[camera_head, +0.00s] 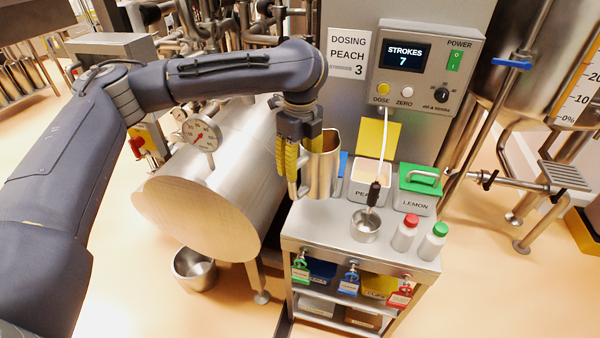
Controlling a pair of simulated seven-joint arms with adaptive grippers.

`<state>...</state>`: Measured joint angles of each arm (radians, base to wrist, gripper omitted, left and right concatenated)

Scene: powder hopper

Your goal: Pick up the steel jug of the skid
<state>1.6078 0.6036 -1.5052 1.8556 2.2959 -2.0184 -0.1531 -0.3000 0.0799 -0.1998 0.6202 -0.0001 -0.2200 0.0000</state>
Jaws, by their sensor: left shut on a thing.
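The steel jug (323,170) is a tall, shiny cylinder with an open top, at the left side of the small steel skid (315,232). My left gripper (291,183), with yellow finger pads, points down at the jug's left side and is shut on it, where its handle appears to be. The fingers hide most of the handle. The jug looks upright; I cannot tell whether its base touches the skid top. My right gripper does not show.
On the skid are the peach bin (368,184), the lemon bin (414,204) with its green lid, a small steel cup (365,226), and a red-capped bottle (405,233) and green-capped bottle (433,239). A dosing panel (425,70) stands behind. A large steel tank (194,215) is close on the left.

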